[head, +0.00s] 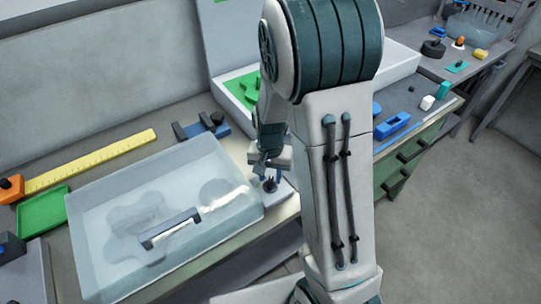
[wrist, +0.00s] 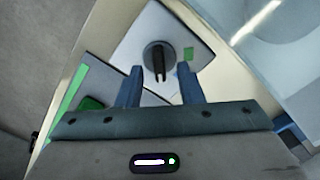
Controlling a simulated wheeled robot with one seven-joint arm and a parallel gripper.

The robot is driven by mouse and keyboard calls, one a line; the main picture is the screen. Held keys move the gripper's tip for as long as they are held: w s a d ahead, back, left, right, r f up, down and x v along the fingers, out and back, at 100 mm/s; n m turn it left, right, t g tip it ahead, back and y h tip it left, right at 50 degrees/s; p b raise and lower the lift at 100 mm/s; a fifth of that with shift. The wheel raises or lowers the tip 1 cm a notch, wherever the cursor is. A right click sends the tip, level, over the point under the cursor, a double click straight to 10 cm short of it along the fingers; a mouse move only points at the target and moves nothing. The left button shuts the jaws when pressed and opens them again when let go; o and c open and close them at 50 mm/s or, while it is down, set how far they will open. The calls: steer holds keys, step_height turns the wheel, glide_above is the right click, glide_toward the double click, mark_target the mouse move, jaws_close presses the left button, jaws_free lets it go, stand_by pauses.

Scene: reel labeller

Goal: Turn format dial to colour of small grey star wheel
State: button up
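The format dial (wrist: 152,48) is a dark grey round knob with a black pointer bar, on a white plate in the wrist view. In the head view my gripper (head: 268,168) is just above the dial (head: 270,185). A large star-shaped form (head: 135,222) shows faintly under the clear cover; a small grey star wheel cannot be made out.
The clear cover (head: 85,200) with a dark handle (head: 172,228) stands left of my gripper. A yellow ruler (head: 90,160), green tray (head: 42,211) and blue clamp-like part (head: 202,126) lie behind or left. A white box with green parts (head: 242,85) stands behind my arm.

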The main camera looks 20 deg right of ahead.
mark_target(270, 181)
step_height(270, 181, up, 12)
steer(key=shift+r, duration=0.2)
stand_by(0.5)
steer(key=s+r+n+t, duration=0.1)
steer(key=s+r+n, duration=0.1)
steer(key=s, duration=0.5)
steer(key=s+r+n+t, duration=0.2)
steer(key=s+r+n, duration=0.1)
steer(key=s, duration=0.4)
steer(key=shift+s+r+n, duration=0.15)
steer(key=shift+s+n, duration=0.15)
steer(key=shift+d, duration=0.1)
